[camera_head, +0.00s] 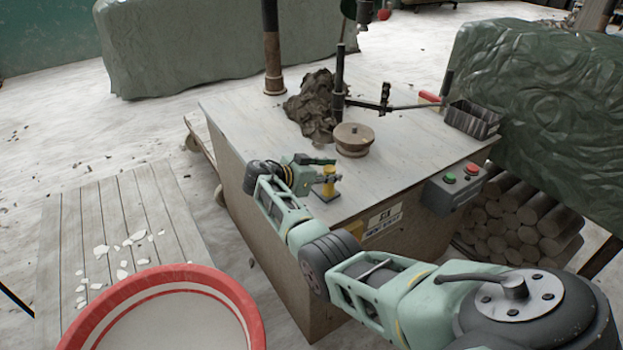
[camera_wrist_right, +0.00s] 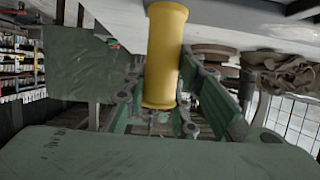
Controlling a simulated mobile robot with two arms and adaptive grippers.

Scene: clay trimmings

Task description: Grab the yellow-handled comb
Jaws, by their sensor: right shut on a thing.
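The comb's yellow handle (camera_head: 328,182) stands upright near the front left edge of the worktable (camera_head: 405,152). The comb's teeth cannot be made out. My left gripper is not in view.
A round wooden wheel (camera_head: 354,138) and a heap of brown clay (camera_head: 315,105) stand behind the handle. A dark post with an arm rises beside them. A control box (camera_head: 455,188) is on the table's front right. A red-rimmed tub (camera_head: 165,275) is at lower left.

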